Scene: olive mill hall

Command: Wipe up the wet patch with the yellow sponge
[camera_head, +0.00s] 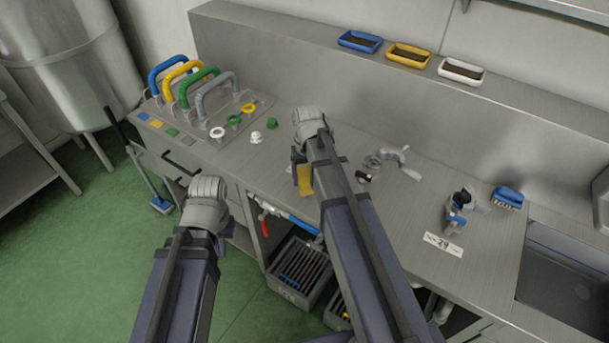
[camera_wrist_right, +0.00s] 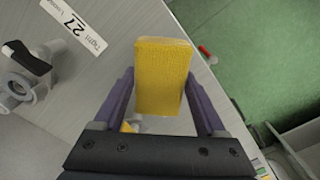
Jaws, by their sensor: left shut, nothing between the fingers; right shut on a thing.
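The yellow sponge (camera_wrist_right: 163,78) is held between the purple fingers of my right gripper (camera_wrist_right: 160,100). In the head view a yellow part of the sponge (camera_head: 304,180) shows beside my right arm, over the front part of the steel counter (camera_head: 285,155). My right gripper's fingers are mostly hidden behind its own arm there. I cannot tell whether the sponge touches the counter. My left gripper (camera_head: 222,240) is shut and empty, in front of the counter's front edge, its fingers mostly hidden. I cannot make out the wet patch in either view.
Coloured handles (camera_head: 185,80) and small rings stand at the counter's left end. Metal fittings (camera_head: 390,160), a valve (camera_head: 458,208) and a blue brush (camera_head: 508,196) are on the right, beside a sink (camera_head: 568,265). Small trays (camera_head: 408,54) line the back ledge. A crate (camera_head: 300,272) stands below.

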